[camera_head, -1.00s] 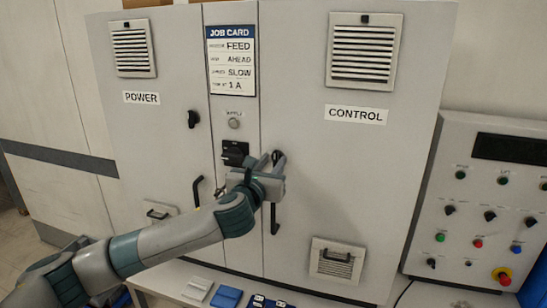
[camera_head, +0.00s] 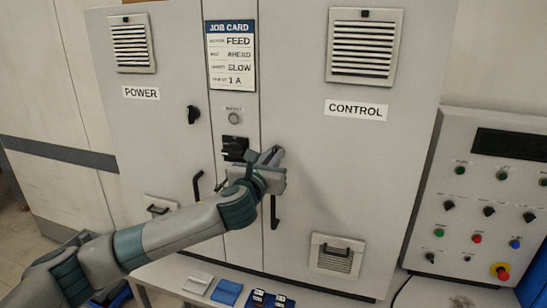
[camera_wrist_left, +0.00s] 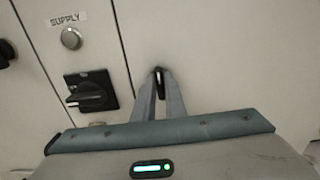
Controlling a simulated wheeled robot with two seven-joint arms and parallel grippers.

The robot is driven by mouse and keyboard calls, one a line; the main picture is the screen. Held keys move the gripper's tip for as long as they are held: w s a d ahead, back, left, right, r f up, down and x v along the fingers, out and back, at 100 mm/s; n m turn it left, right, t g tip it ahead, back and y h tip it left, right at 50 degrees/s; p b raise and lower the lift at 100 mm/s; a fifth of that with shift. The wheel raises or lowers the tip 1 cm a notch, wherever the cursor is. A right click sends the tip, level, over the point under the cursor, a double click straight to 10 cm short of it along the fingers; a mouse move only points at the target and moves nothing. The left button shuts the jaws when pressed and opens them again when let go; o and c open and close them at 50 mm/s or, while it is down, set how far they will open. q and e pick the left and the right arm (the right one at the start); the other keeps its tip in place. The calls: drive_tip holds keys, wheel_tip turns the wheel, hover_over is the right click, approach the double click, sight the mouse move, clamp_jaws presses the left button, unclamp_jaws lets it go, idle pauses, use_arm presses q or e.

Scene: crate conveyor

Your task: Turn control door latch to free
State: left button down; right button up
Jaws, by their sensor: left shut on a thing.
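The control door (camera_head: 330,180) is the cabinet's right door and looks closed. My left gripper (camera_head: 274,156) is at this door's left edge, beside the black rotary switch. In the left wrist view, its two grey fingers (camera_wrist_left: 160,88) are shut on the black control door latch (camera_wrist_left: 159,80). Only a narrow, roughly upright part of the latch shows between the fingertips. In the head view my gripper hides the latch. My right gripper is in neither view.
The black rotary switch (camera_head: 235,148) sits close left of my gripper, under the supply lamp (camera_head: 233,118). The control door handle (camera_head: 275,212) hangs just below. The power door has its own latch (camera_head: 194,114). A button console (camera_head: 480,200) stands right.

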use_arm(q)
drive_tip(key=shift+n, duration=0.3)
drive_tip(key=n, duration=1.1)
drive_tip(key=n+b, duration=0.1)
drive_tip(key=n, duration=0.5)
drive_tip(key=shift+w+a+f, duration=0.1)
drive_tip(key=shift+a+f, duration=0.15)
drive_tip(key=shift+a, duration=0.05)
drive_tip(key=c, duration=1.8)
unclamp_jaws()
